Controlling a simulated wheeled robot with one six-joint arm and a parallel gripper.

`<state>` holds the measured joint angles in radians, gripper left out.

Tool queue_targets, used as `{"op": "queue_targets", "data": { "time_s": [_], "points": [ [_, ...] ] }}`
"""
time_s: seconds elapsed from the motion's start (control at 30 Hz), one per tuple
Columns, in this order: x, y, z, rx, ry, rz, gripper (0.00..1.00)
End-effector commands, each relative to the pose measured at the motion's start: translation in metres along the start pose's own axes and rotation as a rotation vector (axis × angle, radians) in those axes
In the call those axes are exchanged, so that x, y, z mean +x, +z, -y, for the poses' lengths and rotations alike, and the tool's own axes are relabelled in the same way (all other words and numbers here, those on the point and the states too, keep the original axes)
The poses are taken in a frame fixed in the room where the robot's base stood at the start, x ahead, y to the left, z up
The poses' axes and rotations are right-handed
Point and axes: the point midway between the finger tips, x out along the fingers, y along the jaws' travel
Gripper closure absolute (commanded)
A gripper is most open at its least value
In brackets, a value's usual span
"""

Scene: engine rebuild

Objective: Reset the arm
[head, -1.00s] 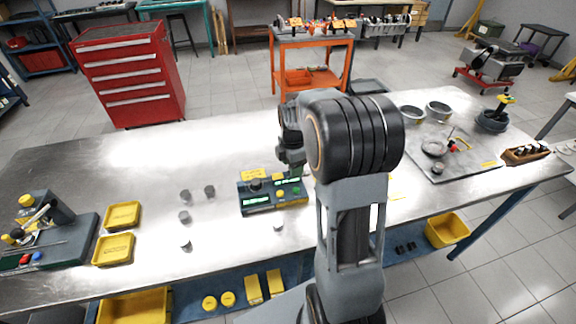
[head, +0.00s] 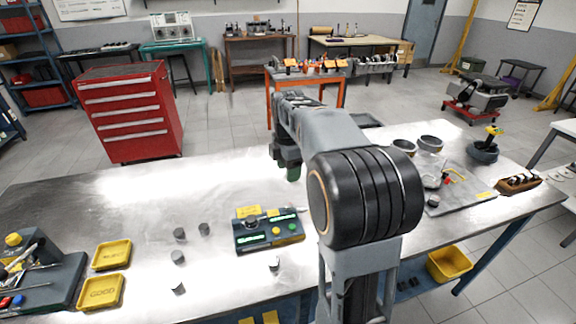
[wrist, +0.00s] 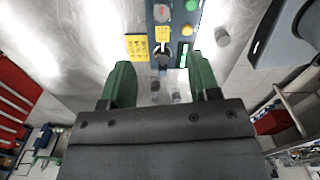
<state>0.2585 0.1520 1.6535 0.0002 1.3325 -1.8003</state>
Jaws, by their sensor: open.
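My gripper (head: 288,171) has green fingertips and hangs above the metal table (head: 120,200), behind the green-and-blue instrument box (head: 268,238) in the head view. In the wrist view my gripper (wrist: 162,82) has its two green fingers wide apart with nothing held between them. The instrument box (wrist: 161,14) lies beyond the fingertips there, with yellow labels, coloured buttons and a lit display. My arm rises at the front and bends away over the table.
Several small grey cylinders (head: 177,257) stand left of the box, and one stands in front of it (head: 274,264). Two yellow trays (head: 112,254) are further left. A plate with parts (head: 462,188) lies right. A red tool cabinet (head: 130,110) stands behind the table.

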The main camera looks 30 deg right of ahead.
Motion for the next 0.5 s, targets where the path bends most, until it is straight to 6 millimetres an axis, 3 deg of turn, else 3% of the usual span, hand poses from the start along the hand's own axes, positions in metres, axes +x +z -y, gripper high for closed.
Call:
{"op": "queue_targets", "data": {
  "time_s": [0.5],
  "points": [
    [-0.0087, -0.0001, -0.0001, 0.0, 0.001, 0.0, 0.44]
  ]
}}
